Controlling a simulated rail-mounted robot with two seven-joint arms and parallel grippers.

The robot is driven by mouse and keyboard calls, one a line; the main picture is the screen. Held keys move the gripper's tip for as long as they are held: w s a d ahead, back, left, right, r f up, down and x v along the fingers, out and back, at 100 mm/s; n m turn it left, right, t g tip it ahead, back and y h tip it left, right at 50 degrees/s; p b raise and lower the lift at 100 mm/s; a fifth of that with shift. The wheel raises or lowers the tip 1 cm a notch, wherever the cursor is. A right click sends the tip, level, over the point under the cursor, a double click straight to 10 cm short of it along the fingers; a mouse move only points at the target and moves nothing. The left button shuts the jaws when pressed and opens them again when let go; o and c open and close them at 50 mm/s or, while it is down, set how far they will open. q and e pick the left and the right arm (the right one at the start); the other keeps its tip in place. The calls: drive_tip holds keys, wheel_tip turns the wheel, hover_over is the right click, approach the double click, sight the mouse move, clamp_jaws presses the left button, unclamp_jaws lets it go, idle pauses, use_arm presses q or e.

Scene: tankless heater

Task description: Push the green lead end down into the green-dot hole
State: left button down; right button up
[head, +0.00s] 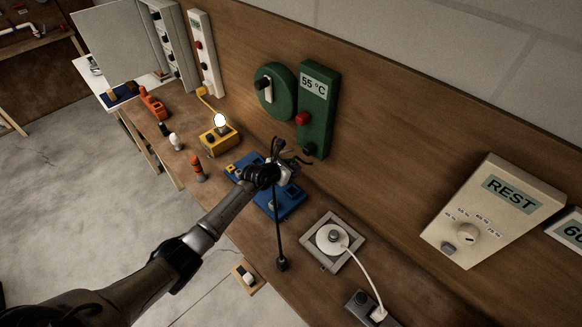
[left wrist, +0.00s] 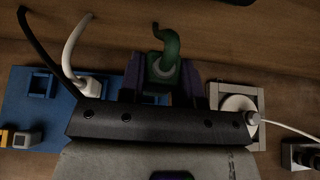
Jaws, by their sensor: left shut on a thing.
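My left gripper (head: 284,170) is over the blue block (head: 290,208) on the bench and hides part of it. In the left wrist view the gripper (left wrist: 163,82) is shut on the green lead end (left wrist: 164,66), and its green lead curves upward in the picture. The blue block (left wrist: 62,128) lies beyond the fingers, with a square socket (left wrist: 40,86) at its left. A white lead end (left wrist: 92,86) is beside the gripper at the block. I cannot make out the green dot or its hole, nor whether the green end touches the block. My right gripper is not in view.
A grey square plate (head: 318,256) with a round white part and white cord is right of the block. A yellow box (head: 218,139) with a lit bulb stands behind-left. Green panels (head: 316,110) rise on the wooden backboard. A thin dark rod-like shape (head: 278,225) extends below the gripper.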

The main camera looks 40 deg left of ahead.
use_arm(q)
drive_tip(key=shift+s+d+f, duration=0.1)
drive_tip(key=shift+f, duration=0.1)
drive_tip(key=shift+a+r, duration=0.15)
drive_tip(key=shift+a, duration=0.2)
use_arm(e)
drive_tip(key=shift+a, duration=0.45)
use_arm(q)
drive_tip(key=shift+d, duration=0.1)
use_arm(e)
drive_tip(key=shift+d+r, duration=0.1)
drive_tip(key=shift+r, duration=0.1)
use_arm(q)
drive_tip(key=shift+f+b, duration=0.6)
drive_tip(key=shift+f, duration=0.45)
drive_tip(key=shift+f+b, duration=0.9)
drive_tip(key=shift+f, duration=0.65)
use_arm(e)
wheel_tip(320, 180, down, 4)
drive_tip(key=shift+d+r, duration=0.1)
